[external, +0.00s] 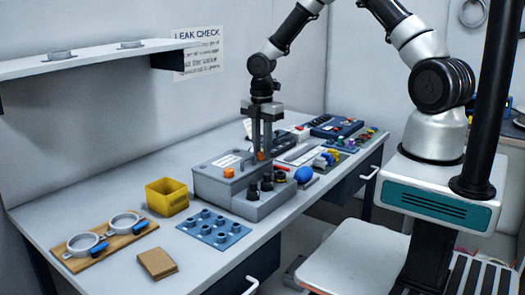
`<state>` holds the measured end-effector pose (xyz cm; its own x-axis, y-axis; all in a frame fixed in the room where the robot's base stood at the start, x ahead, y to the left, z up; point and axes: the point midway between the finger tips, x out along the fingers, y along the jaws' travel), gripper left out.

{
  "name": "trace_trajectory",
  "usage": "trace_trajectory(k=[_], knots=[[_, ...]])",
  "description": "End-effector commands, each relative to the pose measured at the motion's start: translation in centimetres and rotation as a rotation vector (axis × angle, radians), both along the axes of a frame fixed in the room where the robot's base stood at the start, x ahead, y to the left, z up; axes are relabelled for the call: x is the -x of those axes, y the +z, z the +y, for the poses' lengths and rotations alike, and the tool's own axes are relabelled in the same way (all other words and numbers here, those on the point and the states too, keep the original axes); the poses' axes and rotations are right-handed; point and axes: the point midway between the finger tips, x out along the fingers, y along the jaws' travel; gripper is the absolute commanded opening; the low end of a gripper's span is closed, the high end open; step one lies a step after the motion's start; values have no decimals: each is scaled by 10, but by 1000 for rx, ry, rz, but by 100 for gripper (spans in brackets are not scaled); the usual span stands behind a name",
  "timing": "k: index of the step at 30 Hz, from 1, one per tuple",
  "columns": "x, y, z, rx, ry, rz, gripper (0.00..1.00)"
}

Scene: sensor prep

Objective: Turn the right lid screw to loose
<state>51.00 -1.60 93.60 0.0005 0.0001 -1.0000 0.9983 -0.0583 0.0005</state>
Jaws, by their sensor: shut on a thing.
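A grey instrument box (207,190) with a lid stands near the middle of the bench. Its left lid screw (229,173) is orange and stands clear on the lid. My gripper (261,154) points straight down over the right side of the lid. It is shut on the right lid screw (260,156), also orange, which shows at its fingertips and is partly hidden by them. How far the screw is turned cannot be told.
Black knobs (267,182) stand at the box's front right, close to my gripper. A blue pegged plate (214,229), a yellow bin (167,196) and a wooden board (92,262) with clamp rings lie to the left. Several small parts crowd the bench behind right.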

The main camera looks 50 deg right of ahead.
Motion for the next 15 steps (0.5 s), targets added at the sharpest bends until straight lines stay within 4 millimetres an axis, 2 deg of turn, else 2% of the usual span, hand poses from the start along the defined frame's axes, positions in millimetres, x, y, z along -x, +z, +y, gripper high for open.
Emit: trace_trajectory(k=[6, 7, 9, 15], knots=[[0, 0, -1, 1, -2, -1, 0], [0, 0, -1, 1, -2, -1, 26], [0, 0, -1, 1, -2, -1, 38], [0, 0, 0, 0, -2, 0, 40]])
